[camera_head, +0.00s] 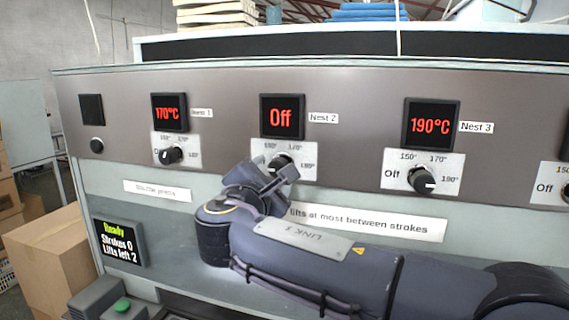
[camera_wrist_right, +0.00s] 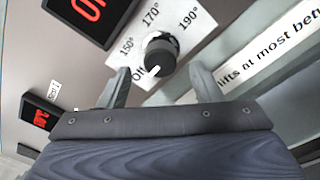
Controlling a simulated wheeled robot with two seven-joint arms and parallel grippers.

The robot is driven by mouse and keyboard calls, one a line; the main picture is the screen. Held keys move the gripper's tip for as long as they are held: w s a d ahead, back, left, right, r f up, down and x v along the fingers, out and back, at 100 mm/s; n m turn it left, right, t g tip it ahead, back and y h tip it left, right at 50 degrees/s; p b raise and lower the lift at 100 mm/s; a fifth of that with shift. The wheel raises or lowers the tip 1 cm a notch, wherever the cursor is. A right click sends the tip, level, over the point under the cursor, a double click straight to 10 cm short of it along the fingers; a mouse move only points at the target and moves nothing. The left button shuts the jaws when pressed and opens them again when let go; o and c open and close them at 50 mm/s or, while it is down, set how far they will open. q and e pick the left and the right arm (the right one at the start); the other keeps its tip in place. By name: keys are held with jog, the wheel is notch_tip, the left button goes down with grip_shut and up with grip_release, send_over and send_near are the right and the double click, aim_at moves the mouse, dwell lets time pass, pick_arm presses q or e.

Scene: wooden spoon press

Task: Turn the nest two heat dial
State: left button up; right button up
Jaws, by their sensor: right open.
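The nest two heat dial (camera_head: 281,161) is a black knob on a white scale plate, partly hidden by my right gripper in the head view. Its display (camera_head: 282,117) above reads "Off" in red. In the right wrist view the dial (camera_wrist_right: 160,50) shows its white pointer aimed at the "Off" label. My right gripper (camera_head: 270,172) is open just in front of the dial. In the wrist view its two fingers (camera_wrist_right: 161,77) stand on either side of the knob's lower part, with gaps and no visible contact. My left gripper is not in view.
The nest one dial (camera_head: 171,155) sits left, its display reading 170°C. The nest three dial (camera_head: 422,180) sits right, its display reading 190°C. A status screen (camera_head: 119,242) reads "Ready, Strokes 0, Lifts left 2". A green button (camera_head: 122,305) is at lower left.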

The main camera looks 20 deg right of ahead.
aim_at(276, 170)
jog(key=shift+p+x, duration=0.6)
jog(key=shift+x, duration=1.75)
jog(key=shift+c, duration=0.5)
jog(key=c, duration=0.9)
jog(key=shift+f+m+b, duration=0.2)
jog(key=shift+m+b, duration=0.2)
jog(key=shift+b, duration=0.35)
jog(key=m+b, duration=0.6)
jog(key=b, duration=0.2)
jog(key=shift+m, duration=0.3)
jog(key=m+b, duration=0.3)
jog(key=shift+r+m+h, duration=0.1)
jog(key=shift+m+h, duration=0.2)
jog(key=shift+r+m+b, duration=0.15)
jog(key=shift+m+b, duration=0.3)
jog(key=shift+m, duration=0.15)
